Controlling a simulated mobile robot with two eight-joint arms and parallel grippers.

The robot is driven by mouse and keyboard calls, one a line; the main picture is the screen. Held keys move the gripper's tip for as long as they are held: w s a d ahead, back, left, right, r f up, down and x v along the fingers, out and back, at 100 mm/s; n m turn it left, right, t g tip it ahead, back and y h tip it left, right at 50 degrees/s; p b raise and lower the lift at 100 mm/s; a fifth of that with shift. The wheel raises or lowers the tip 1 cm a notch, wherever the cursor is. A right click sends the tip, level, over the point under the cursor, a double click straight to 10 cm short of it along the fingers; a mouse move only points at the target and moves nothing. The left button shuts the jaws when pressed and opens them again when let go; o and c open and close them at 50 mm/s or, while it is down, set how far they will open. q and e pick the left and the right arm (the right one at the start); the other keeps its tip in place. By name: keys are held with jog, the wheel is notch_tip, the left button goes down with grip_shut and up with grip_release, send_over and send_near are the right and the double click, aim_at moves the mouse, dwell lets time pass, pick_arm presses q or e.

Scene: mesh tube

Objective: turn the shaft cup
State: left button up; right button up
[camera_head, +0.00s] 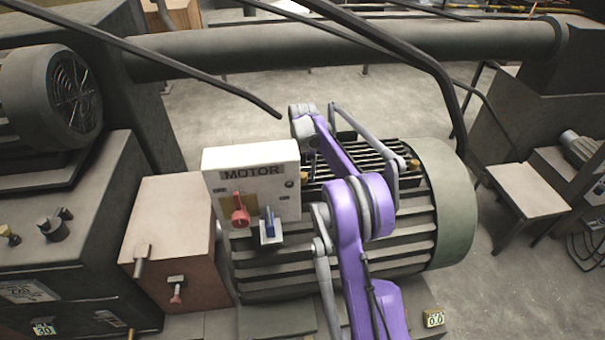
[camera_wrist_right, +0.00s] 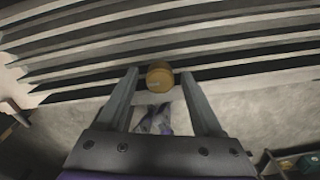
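A round brass-yellow cup (camera_wrist_right: 160,78) stands out against the ribbed motor casing in the right wrist view, and I take it for the shaft cup. My right gripper (camera_wrist_right: 160,72) is open, with one grey finger on each side of the cup. Gaps show between cup and fingers, so it is not gripped. In the head view the big ribbed motor (camera_head: 455,205) fills the middle, and my purple right arm reaches up over it; its fingertips are hard to make out there. Small brass pieces (camera_head: 412,165) show on the motor top; which one is the cup I cannot tell. My left gripper is not in view.
A white MOTOR box (camera_head: 250,160) with a red and a blue switch stands at the motor's left. A brown box (camera_head: 170,240) and a grey console (camera_head: 70,250) stand further left. Dark rods (camera_head: 170,60) cross above. A small stool (camera_head: 528,190) is at right; floor lies between.

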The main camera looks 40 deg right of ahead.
grip_shut()
dwell(0.3)
